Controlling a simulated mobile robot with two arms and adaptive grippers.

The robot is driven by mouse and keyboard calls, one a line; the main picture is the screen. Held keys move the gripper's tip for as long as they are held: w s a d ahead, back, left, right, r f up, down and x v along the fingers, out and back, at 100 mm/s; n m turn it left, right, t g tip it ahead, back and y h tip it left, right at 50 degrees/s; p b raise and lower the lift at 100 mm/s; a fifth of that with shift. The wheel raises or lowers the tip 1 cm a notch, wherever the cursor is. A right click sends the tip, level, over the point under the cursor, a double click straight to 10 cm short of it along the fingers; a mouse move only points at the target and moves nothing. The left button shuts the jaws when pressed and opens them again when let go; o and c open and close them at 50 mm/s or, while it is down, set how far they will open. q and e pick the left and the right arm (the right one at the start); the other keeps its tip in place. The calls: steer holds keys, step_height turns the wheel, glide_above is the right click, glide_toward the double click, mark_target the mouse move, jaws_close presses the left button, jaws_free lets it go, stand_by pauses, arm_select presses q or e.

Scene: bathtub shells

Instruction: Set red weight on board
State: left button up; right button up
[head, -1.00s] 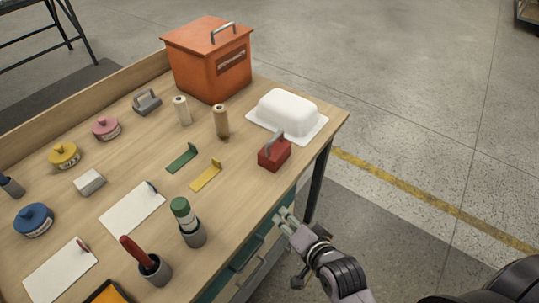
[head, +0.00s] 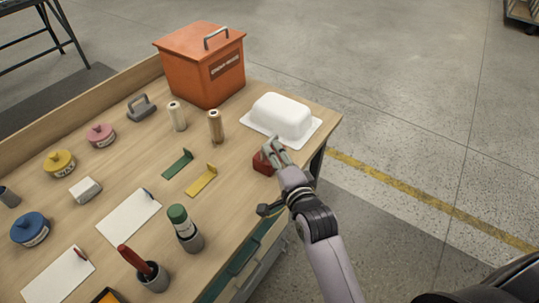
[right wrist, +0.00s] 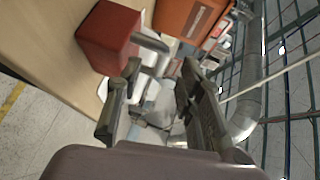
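The red weight (head: 264,162), a block with a grey handle, sits on the table near its right edge. In the right wrist view the red weight (right wrist: 108,38) is up and left of my fingers, its handle pointing toward the space beyond the fingertips. My right gripper (head: 273,150) is at the weight and partly hides it; in the right wrist view the gripper (right wrist: 160,75) has its fingers apart with nothing held between them. Two flat white boards or sheets lie on the table, one nearer the middle (head: 125,218) and one at lower left (head: 52,276). My left gripper is not in view.
A white covered dish (head: 282,116) stands just behind the weight. An orange lidded box (head: 203,75) is at the back. Green (head: 177,165) and yellow (head: 200,184) brackets, two upright cylinders, cups and round tins share the table (head: 90,245).

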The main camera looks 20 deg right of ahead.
mark_target(269, 140)
steer(key=shift+w+d+f+p, duration=0.1)
steer(key=shift+w+f+p, duration=0.1)
steer(key=shift+w, duration=1.35)
steer(key=shift+w+f+p, duration=0.2)
steer(key=shift+w, duration=1.35)
steer(key=shift+s, duration=0.1)
steer(key=shift+c, duration=0.2)
jaws_close()
steer(key=shift+r, duration=0.4)
